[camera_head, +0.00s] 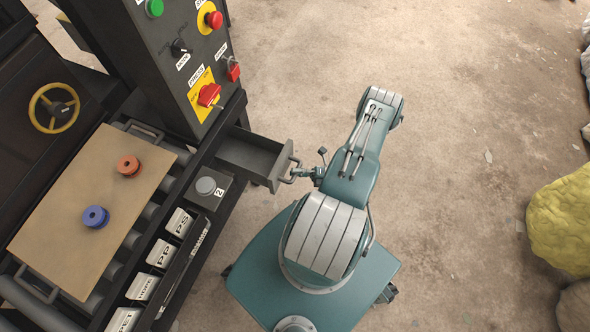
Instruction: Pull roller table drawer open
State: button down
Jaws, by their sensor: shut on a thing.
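The roller table drawer (250,154) is a dark grey open-topped box that sticks out from the right side of the black roller table (200,160). Its inside shows and looks empty. A bar handle (289,162) is on its front face. My gripper (293,174) is at this handle and is shut on it. The fingers are small in this view, and my arm reaches to them from the right.
A control panel (185,60) with buttons and switches stands behind the drawer. A brown board (90,205) with orange (129,165) and blue (96,217) spools lies on the rollers. Labelled bins line the table's front. Yellow sack-like lump (563,220) at right; open floor between.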

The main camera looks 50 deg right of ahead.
jog(key=c, duration=0.6)
grip_release()
jog(key=shift+a+f, duration=0.1)
jog(key=shift+a, duration=0.05)
jog(key=v, duration=1.2)
